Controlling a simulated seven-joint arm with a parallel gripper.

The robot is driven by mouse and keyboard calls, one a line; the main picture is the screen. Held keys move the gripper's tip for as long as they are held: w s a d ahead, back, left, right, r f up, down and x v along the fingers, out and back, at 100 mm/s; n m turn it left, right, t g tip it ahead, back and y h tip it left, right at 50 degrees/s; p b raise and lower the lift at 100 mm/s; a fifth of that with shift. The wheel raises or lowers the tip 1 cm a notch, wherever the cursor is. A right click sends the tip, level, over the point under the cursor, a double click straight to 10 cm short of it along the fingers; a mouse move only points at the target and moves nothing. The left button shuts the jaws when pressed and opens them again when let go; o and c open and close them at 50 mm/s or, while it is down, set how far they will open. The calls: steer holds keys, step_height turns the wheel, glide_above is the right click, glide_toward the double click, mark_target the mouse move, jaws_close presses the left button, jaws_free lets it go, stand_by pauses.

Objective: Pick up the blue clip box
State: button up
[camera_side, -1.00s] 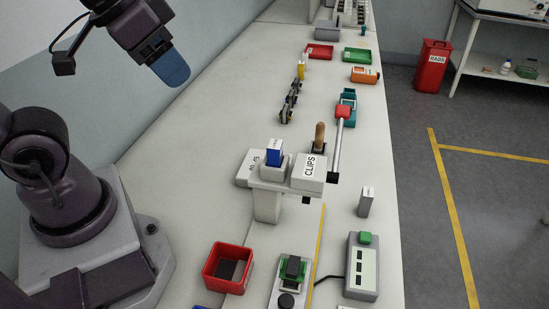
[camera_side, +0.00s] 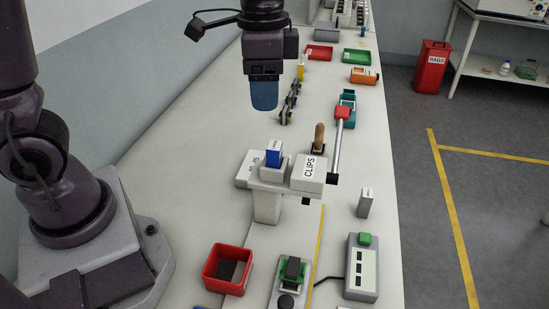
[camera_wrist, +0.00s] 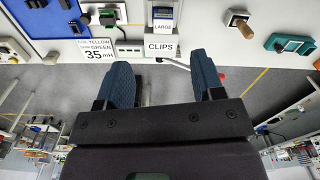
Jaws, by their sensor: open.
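The blue clip box (camera_side: 274,155) stands upright in a slot on top of the white press-like stand (camera_side: 268,205), beside a white block labelled CLIPS (camera_side: 308,171).
A red bin (camera_side: 227,268), a grey button box (camera_side: 362,268) and a small grey box (camera_side: 365,203) are nearer. The bench left of the stand is clear.

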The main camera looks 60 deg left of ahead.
mark_target(275, 144)
steer(key=f+m, duration=0.1)
steer(key=f, duration=0.3)
steer(key=w+f, duration=0.1)
steer(key=f, duration=0.3)
steer(key=f+m, duration=0.1)
steer(key=f, duration=0.3)
steer(key=shift+w+d+m, duration=0.15)
steer(key=shift+d+m, duration=0.05)
steer(key=shift+m, duration=0.1)
steer(key=c, duration=1)
steer(key=shift+r, duration=0.1)
